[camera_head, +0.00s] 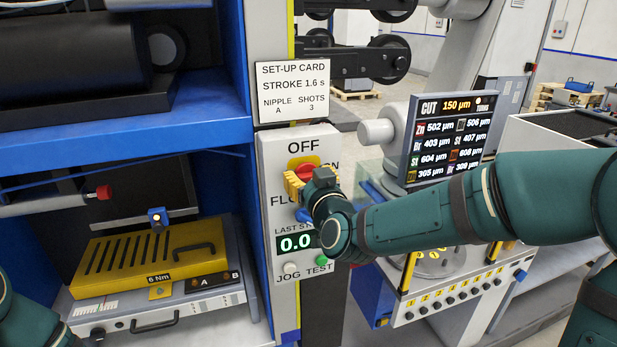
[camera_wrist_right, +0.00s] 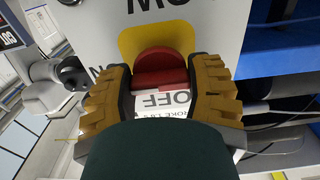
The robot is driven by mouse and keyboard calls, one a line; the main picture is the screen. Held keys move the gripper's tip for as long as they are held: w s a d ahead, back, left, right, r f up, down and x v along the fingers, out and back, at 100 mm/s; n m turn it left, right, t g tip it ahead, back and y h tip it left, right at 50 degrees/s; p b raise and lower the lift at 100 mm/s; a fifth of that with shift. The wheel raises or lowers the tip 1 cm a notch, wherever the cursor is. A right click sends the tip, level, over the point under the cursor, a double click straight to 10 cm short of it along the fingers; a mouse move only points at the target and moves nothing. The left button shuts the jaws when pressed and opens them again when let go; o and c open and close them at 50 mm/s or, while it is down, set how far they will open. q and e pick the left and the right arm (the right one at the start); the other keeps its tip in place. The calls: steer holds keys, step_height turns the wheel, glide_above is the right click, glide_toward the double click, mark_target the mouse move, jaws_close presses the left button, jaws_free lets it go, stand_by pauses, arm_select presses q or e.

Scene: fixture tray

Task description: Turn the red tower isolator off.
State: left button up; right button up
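The red isolator (camera_head: 304,171) is a rotary knob on a yellow plate on the grey tower panel (camera_head: 268,190), with OFF above it and ON to its right. My right gripper (camera_head: 298,187) reaches it from the front right and partly hides it. The knob's pointing direction is hard to read. My left gripper is out of view; only part of my left arm shows at the lower left.
A blue knob (camera_head: 303,214), a display (camera_head: 294,242) reading 0.0, a white JOG button (camera_head: 290,268) and a green TEST button (camera_head: 321,260) lie below the isolator. A set-up card (camera_head: 292,92) is above. A yellow fixture (camera_head: 150,262) stands left; a screen (camera_head: 449,138) stands right.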

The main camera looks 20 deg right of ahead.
steer(key=shift+c, duration=1.4)
steer(key=n+b, duration=0.1)
steer(key=n, duration=0.1)
steer(key=shift+f+n, duration=0.1)
steer(key=shift+n, duration=0.3)
steer(key=shift+n+b, duration=0.45)
steer(key=shift+n, duration=0.35)
steer(key=n, duration=0.2)
steer(key=shift+n, duration=0.4)
steer(key=n, duration=0.5)
steer(key=shift+p, duration=0.3)
steer(key=n+p, duration=0.1)
steer(key=n, duration=0.4)
steer(key=shift+n, duration=0.4)
